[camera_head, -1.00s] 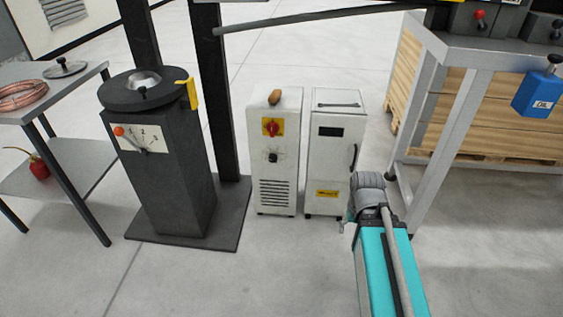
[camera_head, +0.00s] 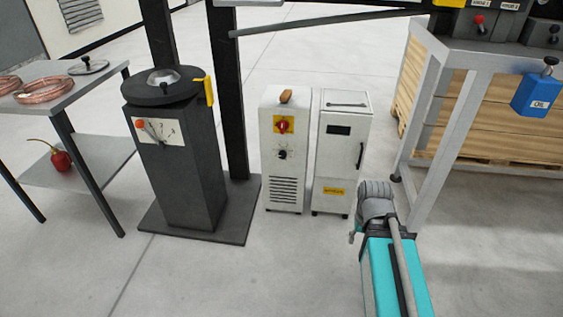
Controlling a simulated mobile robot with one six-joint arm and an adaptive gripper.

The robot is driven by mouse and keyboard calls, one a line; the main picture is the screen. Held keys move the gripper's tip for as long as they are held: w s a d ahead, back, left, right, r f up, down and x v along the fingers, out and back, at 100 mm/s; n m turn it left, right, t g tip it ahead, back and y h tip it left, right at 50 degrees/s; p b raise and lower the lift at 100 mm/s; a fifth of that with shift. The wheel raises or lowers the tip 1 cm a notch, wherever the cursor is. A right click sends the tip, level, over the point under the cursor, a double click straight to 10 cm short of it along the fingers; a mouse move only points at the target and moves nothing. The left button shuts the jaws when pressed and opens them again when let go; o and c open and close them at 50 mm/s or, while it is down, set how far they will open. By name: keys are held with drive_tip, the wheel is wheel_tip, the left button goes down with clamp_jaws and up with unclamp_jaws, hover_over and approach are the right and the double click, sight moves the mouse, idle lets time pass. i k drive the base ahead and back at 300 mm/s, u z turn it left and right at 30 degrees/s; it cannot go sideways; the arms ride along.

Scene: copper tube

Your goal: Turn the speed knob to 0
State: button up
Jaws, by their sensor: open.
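A small black knob (camera_head: 283,154) sits on the front of the left white cabinet (camera_head: 285,108), under a red rotary switch (camera_head: 283,125) on a yellow plate. It may be the speed knob; its markings are too small to read. A lever with an orange ball (camera_head: 141,124) stands over a marked scale plate on the dark pedestal (camera_head: 185,180). Part of my arm (camera_head: 377,205) shows at the lower right, in front of the cabinets and apart from the knob. My gripper's fingers are not visible.
A second white cabinet (camera_head: 342,150) stands close to the right of the first. A grey metal frame (camera_head: 445,145) stands to the right, with a blue OIL box (camera_head: 537,92). A side table (camera_head: 75,92) holds copper coils on the left. The floor before the cabinets is clear.

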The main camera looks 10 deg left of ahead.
sight(283, 154)
drive_tip(key=k, duration=1.1)
drive_tip(key=z, duration=0.55)
drive_tip(key=i, duration=2.35)
drive_tip(key=u, duration=0.65)
